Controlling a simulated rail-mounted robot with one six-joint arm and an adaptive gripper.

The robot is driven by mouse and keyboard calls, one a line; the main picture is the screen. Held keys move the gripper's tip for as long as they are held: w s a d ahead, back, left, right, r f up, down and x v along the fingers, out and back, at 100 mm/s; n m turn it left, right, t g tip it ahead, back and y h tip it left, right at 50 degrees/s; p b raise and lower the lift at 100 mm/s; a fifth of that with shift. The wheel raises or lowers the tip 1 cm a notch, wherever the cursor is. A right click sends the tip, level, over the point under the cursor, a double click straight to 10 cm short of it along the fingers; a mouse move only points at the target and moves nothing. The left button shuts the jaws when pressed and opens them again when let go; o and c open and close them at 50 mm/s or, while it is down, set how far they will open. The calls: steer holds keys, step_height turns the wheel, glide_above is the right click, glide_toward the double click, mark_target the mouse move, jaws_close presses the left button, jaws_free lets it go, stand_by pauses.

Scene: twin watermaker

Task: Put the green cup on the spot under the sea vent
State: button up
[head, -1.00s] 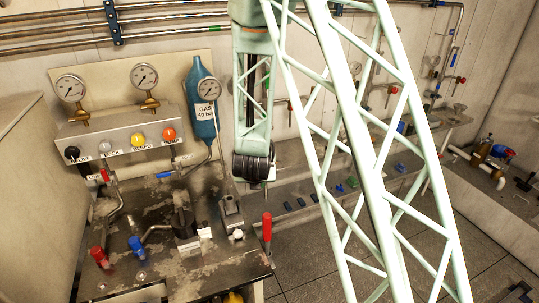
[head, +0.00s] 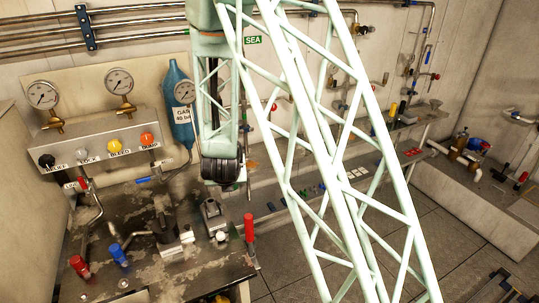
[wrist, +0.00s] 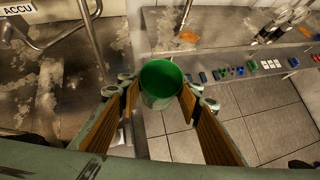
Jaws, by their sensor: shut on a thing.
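The green cup (wrist: 162,82) is held between the two fingers of my gripper (wrist: 160,106) in the wrist view. I look down into its open, empty-looking top. My gripper is shut on it, over the edge of the metal bench and the tiled floor. In the head view my arm hides the cup and fingers. A green SEA sign (head: 253,40) is on the back wall, just right of my arm. The vent and the spot under it cannot be made out clearly behind my arm.
The left bench (head: 150,255) carries pipes, a red-handled lever (head: 249,228) and valves. A blue gas bottle (head: 179,110) stands behind it. A low shelf (wrist: 230,85) with several small coloured pieces runs along the back wall. Tiled floor (wrist: 275,120) is open at front right.

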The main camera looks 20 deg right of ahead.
steer(key=w+d+f+m+g+h+b, duration=0.1)
steer(key=w+d+f+m+h+b, duration=0.1)
steer(key=w+d, duration=0.6)
steer(key=w+d+f+m+g+h+b, duration=0.1)
steer(key=w+d+f+m+h+b, duration=0.1)
steer(key=w+d, duration=0.7)
steer(key=shift+w+d+f+m+g, duration=0.3)
steer(key=shift+d+f+m, duration=0.45)
steer(key=shift+d+m, duration=0.4)
steer(key=w+d, duration=0.3)
steer(key=w, duration=0.1)
steer(key=w+d+f, duration=0.1)
steer(key=w+d, duration=0.6)
steer(key=w, duration=0.1)
steer(key=shift+d+f, duration=0.2)
steer(key=shift+f, duration=0.1)
steer(key=shift+f+b, duration=0.4)
steer(key=shift+f, duration=1.35)
steer(key=shift+f, duration=0.1)
